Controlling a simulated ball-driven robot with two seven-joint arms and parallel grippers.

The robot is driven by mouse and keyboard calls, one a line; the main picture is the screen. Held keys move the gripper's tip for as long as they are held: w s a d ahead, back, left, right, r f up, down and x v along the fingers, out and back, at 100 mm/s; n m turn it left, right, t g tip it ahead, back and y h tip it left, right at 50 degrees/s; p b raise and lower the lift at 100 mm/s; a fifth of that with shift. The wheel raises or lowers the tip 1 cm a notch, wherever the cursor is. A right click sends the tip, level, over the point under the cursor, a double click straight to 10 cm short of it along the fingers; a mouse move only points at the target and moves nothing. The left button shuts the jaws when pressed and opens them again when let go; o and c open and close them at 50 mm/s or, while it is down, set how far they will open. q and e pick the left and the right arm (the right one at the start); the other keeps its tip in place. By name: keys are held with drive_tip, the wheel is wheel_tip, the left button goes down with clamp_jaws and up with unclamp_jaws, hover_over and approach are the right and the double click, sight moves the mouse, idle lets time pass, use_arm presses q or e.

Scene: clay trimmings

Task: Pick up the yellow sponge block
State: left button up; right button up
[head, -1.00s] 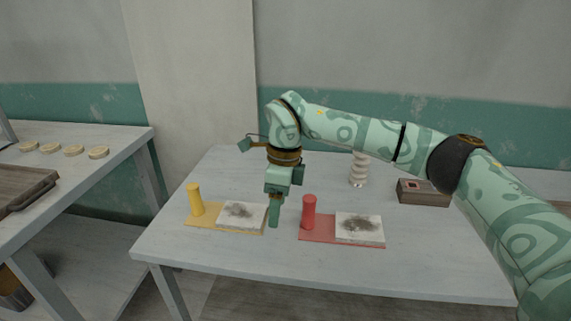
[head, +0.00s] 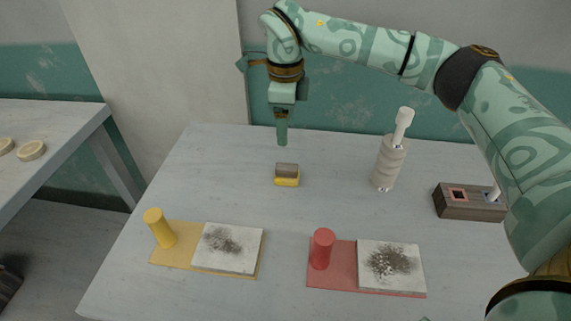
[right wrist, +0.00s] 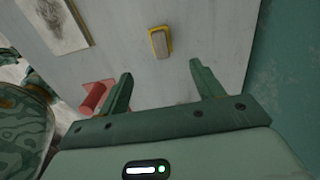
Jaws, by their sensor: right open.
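The yellow sponge block (head: 286,181) lies on the table, with a grey-brown layer on top. It also shows in the right wrist view (right wrist: 169,33), beyond my fingertips. My right gripper (head: 282,140) points down above the table, a little behind the sponge block in the head view. In the right wrist view its two fingers (right wrist: 158,78) are spread with nothing between them. My left gripper is not in view.
A yellow board (head: 176,258) with a yellow cylinder and a red board (head: 333,277) with a red cylinder each carry a dusty white tile. A ribbed holder (head: 388,163) and a dark wooden block (head: 463,202) stand to the right. Table around the sponge is clear.

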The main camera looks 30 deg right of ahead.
sight(286, 166)
wheel_tip(286, 166, down, 10)
drive_tip(key=b, duration=0.3)
drive_tip(key=shift+r, duration=0.15)
drive_tip(key=shift+f+b, duration=0.35)
wheel_tip(286, 166, down, 5)
drive_tip(key=b, duration=0.3)
drive_tip(key=shift+d, duration=0.15)
drive_tip(key=shift+r, duration=0.1)
drive_tip(key=shift+c, duration=0.6)
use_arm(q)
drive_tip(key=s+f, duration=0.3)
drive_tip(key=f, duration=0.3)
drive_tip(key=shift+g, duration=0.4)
use_arm(e)
drive_tip(key=c, duration=1)
